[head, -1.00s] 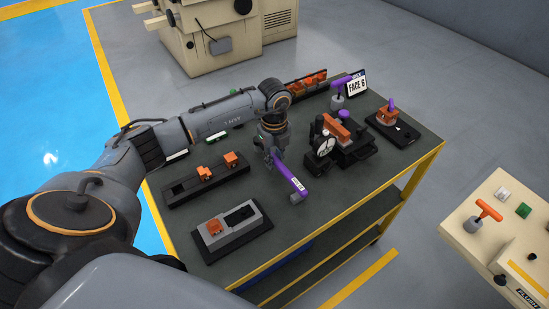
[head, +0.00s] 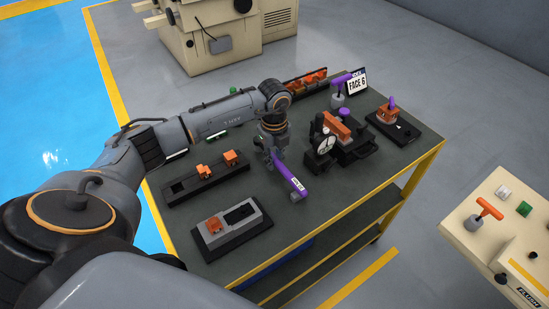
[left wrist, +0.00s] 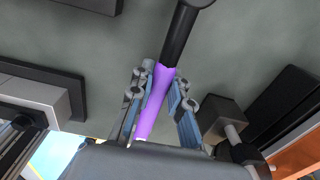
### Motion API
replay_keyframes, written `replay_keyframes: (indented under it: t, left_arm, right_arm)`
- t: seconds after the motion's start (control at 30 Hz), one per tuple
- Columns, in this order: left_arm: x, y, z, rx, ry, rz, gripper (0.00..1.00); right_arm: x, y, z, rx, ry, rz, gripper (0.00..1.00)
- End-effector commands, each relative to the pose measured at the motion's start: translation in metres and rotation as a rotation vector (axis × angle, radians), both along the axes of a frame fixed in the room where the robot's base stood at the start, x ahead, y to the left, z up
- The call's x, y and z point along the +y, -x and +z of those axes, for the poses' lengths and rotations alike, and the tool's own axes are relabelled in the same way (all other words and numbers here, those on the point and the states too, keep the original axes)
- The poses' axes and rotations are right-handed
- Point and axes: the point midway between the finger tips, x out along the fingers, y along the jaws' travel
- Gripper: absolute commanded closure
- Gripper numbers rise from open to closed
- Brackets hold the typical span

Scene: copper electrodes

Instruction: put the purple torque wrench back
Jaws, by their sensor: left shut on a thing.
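The purple torque wrench (head: 289,177) has a purple handle with a white label and a grey end, over the front middle of the bench. My left gripper (head: 271,158) points down and is shut on it. In the left wrist view my left gripper (left wrist: 160,82) has its fingers on either side of the purple handle (left wrist: 148,108). A black shaft runs on from the handle to the top edge. I cannot tell whether the wrench touches the bench top. My right gripper is not in view.
The green-topped bench (head: 284,222) also holds an orange clamp with a dial gauge (head: 325,144), a purple-handled lever (head: 339,93), a "FACE 6" sign (head: 357,83) and an orange block fixture (head: 388,117). A grey-and-black fixture (head: 238,224) and a black rail (head: 178,190) lie left of the wrench.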

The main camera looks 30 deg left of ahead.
Motion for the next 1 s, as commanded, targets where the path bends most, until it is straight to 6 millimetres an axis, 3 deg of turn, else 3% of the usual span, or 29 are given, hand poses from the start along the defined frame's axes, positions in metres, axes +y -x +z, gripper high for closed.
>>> replay_keyframes:
  t: [0.63,0.67,0.8,1.0]
  left_arm:
    - [0.0,0.0,-0.012,-0.001,0.0,0.0,1.0]
    - [0.0,0.0,-0.012,-0.001,0.0,0.0,0.81]
    - [0.0,0.0,-0.012,-0.001,0.0,0.0,0.56]
    - [0.0,0.0,-0.012,0.0,0.0,0.0,0.56]
  right_arm:
    - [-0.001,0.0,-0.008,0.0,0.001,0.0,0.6]
    - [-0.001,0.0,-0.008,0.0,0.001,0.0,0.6]
    - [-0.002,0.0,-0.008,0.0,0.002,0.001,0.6]
    - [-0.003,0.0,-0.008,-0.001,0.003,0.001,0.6]
